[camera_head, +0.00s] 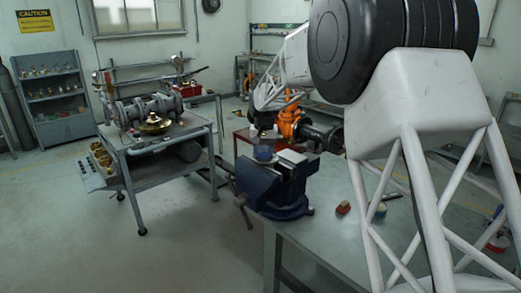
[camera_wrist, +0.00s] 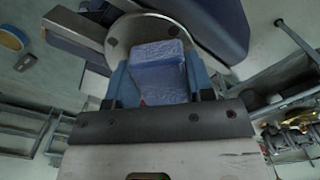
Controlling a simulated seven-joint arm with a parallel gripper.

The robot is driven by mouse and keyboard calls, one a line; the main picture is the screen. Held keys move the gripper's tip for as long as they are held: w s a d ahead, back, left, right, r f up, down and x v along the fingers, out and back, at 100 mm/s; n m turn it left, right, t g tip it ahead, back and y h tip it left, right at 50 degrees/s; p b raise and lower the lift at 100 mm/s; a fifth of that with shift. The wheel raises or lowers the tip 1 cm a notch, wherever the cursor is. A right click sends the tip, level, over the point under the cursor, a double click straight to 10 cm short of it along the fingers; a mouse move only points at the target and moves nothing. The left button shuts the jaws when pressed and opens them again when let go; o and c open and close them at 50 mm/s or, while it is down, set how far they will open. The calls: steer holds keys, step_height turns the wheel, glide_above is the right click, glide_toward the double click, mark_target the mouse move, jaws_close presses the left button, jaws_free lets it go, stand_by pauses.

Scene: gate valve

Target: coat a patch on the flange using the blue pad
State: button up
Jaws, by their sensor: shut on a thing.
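In the wrist view my gripper (camera_wrist: 158,68) is shut on the blue pad (camera_wrist: 157,78), with one blue finger on each side of it. The far end of the pad overlaps the face of the round grey metal flange (camera_wrist: 118,42); I cannot tell whether they touch. The flange sits at the blue vise (camera_wrist: 212,22), and the pad and fingers hide much of its face. In the head view the vise (camera_head: 275,190) stands at the bench's left edge, with a small blue shape (camera_head: 264,152) above its jaws. Coating on the flange cannot be made out.
The grey bench (camera_head: 325,245) holds a reddish block (camera_head: 343,208) and a small round container (camera_head: 379,211) right of the vise. An orange valve body (camera_head: 289,122) stands behind. A trolley with pipework (camera_head: 165,140) stands left, across open floor.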

mark_target(269, 162)
steer(key=s, duration=0.1)
steer(key=s+d, duration=0.2)
steer(key=shift+s+r, duration=0.1)
steer(key=shift+s, duration=0.2)
steer(key=shift+w+a, duration=2.45)
steer(key=shift+w+r, duration=0.1)
steer(key=shift+r, duration=0.05)
step_height(269, 162, up, 8)
steer(key=shift+f, duration=0.2)
